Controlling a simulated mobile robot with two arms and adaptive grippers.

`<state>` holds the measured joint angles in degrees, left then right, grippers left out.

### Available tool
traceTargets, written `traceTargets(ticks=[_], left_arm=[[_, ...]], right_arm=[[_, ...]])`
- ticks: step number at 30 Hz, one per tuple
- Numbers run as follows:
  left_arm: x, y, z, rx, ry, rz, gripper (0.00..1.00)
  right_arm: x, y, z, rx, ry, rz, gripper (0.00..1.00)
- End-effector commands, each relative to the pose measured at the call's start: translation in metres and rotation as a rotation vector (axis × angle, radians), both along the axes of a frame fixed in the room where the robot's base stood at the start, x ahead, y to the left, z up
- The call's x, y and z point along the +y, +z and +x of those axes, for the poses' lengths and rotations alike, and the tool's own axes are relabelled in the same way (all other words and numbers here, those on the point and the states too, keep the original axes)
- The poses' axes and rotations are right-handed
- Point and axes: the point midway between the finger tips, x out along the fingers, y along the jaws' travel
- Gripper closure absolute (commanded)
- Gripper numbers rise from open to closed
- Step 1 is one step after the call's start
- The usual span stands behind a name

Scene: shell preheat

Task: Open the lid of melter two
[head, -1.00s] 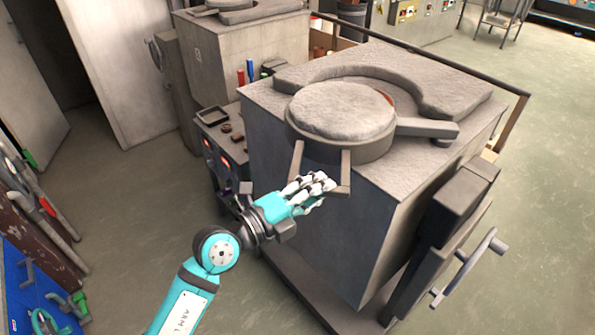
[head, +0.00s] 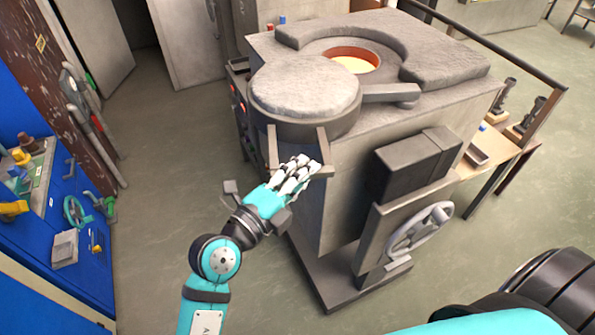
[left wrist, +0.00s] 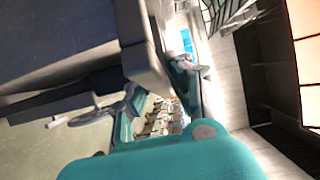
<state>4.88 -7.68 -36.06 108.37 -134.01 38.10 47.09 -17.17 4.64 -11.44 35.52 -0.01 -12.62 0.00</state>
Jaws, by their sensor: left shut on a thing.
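The melter (head: 335,200) is a grey block with a thick raised collar (head: 440,62) on top. Its round grey lid (head: 305,88) is swung to the near left, off the round opening (head: 355,62), which shows an orange-red rim and a pale yellow glow inside. The lid's pivot arm (head: 390,92) reaches right to the melter top. My left gripper (head: 298,172) is shut on the bracket-shaped lid handle (head: 323,150) at the lid's near side; the fingers hide part of the bar. My right gripper is out of view.
A handwheel (head: 418,230) and boxy housing (head: 412,162) stick out from the melter's front. A blue workbench (head: 60,225) with tools stands at the left. A wooden side table (head: 490,150) is at the right. Open floor (head: 175,165) lies between bench and melter.

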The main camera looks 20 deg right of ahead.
Motion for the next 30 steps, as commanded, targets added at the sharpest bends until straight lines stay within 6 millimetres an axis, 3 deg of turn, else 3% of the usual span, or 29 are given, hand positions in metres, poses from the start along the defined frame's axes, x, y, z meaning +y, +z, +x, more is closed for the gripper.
traceTargets(ticks=[11, 12, 17, 26, 30], left_arm=[[-0.001, 0.003, 0.0, -0.003, -0.001, -0.006, 1.0], [-0.001, 0.003, 0.0, -0.003, 0.0, -0.006, 0.78], [-0.001, 0.003, 0.0, -0.002, 0.0, -0.006, 0.6], [0.002, 0.001, -0.001, 0.0, 0.001, -0.003, 0.6], [0.017, 0.0, -0.009, -0.001, 0.002, -0.002, 0.6]], right_arm=[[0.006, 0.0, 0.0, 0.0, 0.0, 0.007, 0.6], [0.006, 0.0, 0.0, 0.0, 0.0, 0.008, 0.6], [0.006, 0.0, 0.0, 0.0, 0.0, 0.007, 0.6], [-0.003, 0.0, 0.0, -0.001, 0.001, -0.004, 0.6], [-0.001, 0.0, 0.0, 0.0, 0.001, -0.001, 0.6]])
